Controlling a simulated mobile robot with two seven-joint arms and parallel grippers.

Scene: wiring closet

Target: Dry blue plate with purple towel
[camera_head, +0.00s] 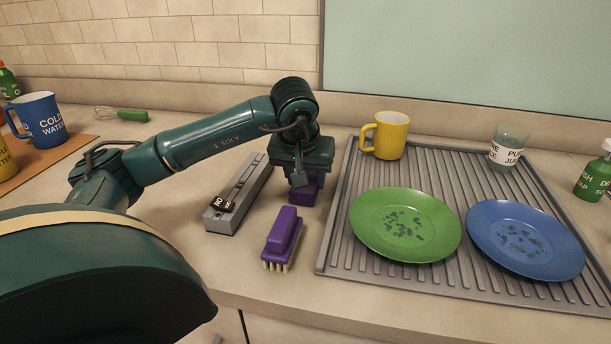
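The blue plate (525,240) lies at the right of a grey ribbed drying mat, with dark blotches on its middle. My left gripper (300,182) points down, just left of the mat. A purple block-like thing (306,194) sits directly under and against its fingers. The gripper hides much of this thing, so I cannot tell whether it is the folded purple towel or whether the fingers are shut on it. My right gripper is not in view.
A green plate (405,224) lies beside the blue one on the mat (335,240). A yellow mug (386,136) and a glass (508,148) stand behind. A purple brush (283,238) and a grey holder (238,195) lie left. A soap bottle (596,175) stands at far right.

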